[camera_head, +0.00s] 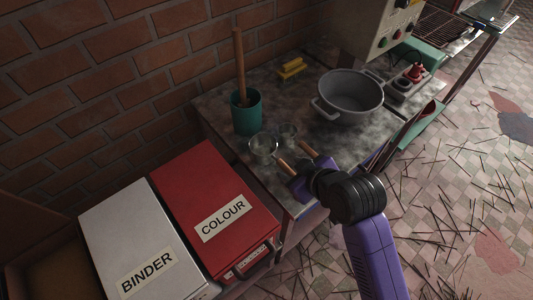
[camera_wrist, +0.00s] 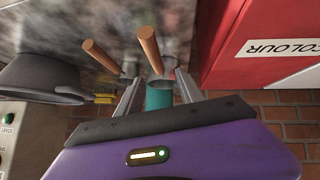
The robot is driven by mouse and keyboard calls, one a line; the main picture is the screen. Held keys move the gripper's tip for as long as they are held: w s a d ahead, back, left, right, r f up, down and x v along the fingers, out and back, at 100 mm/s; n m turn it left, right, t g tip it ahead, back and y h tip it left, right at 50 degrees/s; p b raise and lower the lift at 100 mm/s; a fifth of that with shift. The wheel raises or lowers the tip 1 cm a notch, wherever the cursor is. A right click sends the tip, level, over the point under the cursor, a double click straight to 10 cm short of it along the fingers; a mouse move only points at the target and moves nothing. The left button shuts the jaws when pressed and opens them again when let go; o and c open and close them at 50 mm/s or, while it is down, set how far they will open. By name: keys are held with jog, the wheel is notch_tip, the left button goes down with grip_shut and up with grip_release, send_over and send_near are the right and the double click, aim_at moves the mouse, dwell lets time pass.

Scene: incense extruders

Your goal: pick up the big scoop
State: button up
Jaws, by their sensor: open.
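Two metal scoops with wooden handles lie on the worktop in the head view. The big scoop (camera_head: 263,147) is the left one, near the red box. The smaller scoop (camera_head: 288,131) lies just to its right. My gripper (camera_head: 294,177) is open at the handle end of the big scoop. In the wrist view, the big scoop's handle (camera_wrist: 149,48) points up between and beyond my open fingers (camera_wrist: 158,78). The smaller scoop's handle (camera_wrist: 100,56) is outside them, to the left. I cannot tell whether a finger touches the big scoop.
A teal cup (camera_head: 246,114) with a wooden stick stands behind the scoops. A grey pot (camera_head: 350,97) is to the right, and yellow blocks (camera_head: 291,68) lie behind. The red COLOUR box (camera_head: 199,184) and white BINDER box (camera_head: 127,236) stand at left.

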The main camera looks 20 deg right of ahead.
aim_at(284, 165)
jog(key=shift+d+p+x, duration=0.2)
jog(key=shift+p+x, duration=0.15)
jog(key=shift+x, duration=3.45)
jog(key=shift+s+f, duration=0.1)
grip_shut()
